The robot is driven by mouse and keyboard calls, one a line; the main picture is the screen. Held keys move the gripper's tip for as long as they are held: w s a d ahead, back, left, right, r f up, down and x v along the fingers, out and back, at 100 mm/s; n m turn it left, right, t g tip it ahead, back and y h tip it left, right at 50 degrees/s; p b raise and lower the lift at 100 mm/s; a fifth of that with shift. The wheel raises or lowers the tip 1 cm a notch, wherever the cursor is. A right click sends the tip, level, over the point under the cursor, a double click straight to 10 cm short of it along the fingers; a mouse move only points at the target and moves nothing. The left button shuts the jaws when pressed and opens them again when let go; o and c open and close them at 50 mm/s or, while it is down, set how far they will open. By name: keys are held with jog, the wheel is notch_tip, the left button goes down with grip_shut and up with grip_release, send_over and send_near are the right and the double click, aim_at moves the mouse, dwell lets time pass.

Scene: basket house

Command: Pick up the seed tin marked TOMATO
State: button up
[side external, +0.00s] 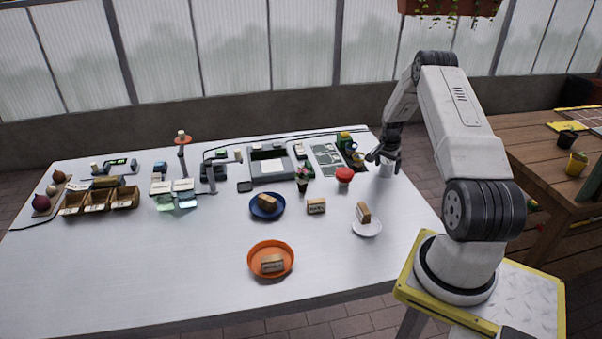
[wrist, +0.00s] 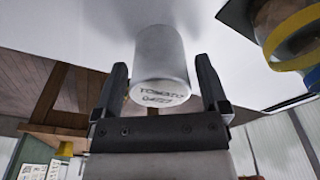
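The seed tin (wrist: 160,55) is a white cylinder whose near end reads TOMATO, with a smaller line below it that I cannot read surely. In the side external view a pale tin (side external: 386,171) stands upright near the table's right edge, just under my gripper (side external: 384,157). In the wrist view my gripper (wrist: 160,75) is open, with one finger on each side of the tin. A narrow gap shows between the tin and each finger, so I see no grip on it. The tin's far end is hidden.
A red-lidded container (side external: 344,175) stands left of the tin. A dark object with yellow bands (wrist: 295,40) is close by in the wrist view. Plates with small blocks, including an orange plate (side external: 250,269), sit nearer the front. The front left of the table (side external: 130,270) is clear.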

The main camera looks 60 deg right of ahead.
jog(key=c, duration=1)
jog(key=shift+r, duration=0.15)
jog(key=shift+r, duration=0.75)
jog(key=s+a+r, duration=0.5)
jog(key=a+r, duration=0.2)
jog(key=s+a+r, duration=0.3)
jog(key=a+r, duration=0.1)
jog(key=shift+s+r, duration=0.15)
jog(key=shift+s, duration=0.15)
